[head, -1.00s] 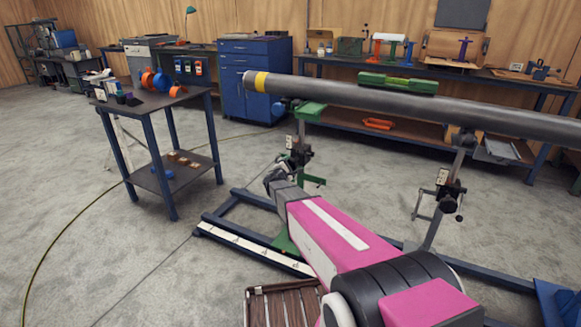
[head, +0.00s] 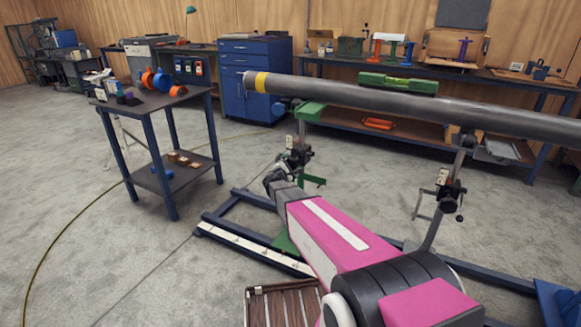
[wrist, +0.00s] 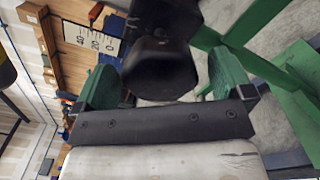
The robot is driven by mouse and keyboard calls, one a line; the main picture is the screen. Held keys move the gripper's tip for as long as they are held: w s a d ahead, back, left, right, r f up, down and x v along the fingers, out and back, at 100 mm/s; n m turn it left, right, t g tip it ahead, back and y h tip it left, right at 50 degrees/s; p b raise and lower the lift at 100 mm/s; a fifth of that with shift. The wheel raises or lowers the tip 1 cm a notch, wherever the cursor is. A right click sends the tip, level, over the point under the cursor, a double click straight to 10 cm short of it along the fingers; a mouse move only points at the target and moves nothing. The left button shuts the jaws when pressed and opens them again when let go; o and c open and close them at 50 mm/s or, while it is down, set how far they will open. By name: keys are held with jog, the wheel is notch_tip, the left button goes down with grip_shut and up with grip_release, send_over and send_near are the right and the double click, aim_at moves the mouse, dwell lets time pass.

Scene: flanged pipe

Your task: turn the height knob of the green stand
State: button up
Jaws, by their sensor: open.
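The green stand (head: 309,112) holds up the left end of a long grey pipe (head: 400,99). Its dark clamp and knob area (head: 299,152) is on the post, just above my gripper (head: 270,178). In the wrist view, a dark, rounded, faceted knob (wrist: 160,72) fills the space in front of the palm. My gripper (wrist: 163,82) is open, with one green finger on each side of the knob. Gaps show beside it, and I cannot tell whether either finger touches. In the head view, the knob itself is hard to make out beside my gripper.
A second stand (head: 447,187) supports the pipe on the right. A green level (head: 398,83) lies on the pipe. Blue floor rails (head: 225,213) run beneath. A slatted crate (head: 252,305) is near the front. A blue-legged cart (head: 160,187) stands left, with clear floor around it.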

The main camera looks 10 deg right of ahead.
jog(key=v, duration=1)
jog(key=shift+s+a, duration=0.15)
jog(key=shift+s, duration=0.1)
jog(key=w+d+n, duration=0.2)
jog(key=w+n, duration=0.1)
jog(key=w+d+n, duration=0.3)
jog(key=w+n, duration=0.1)
jog(key=w+d+n, duration=0.2)
jog(key=w+n, duration=0.2)
jog(key=shift+d+f, duration=0.2)
jog(key=shift+d, duration=0.15)
jog(key=c, duration=0.9)
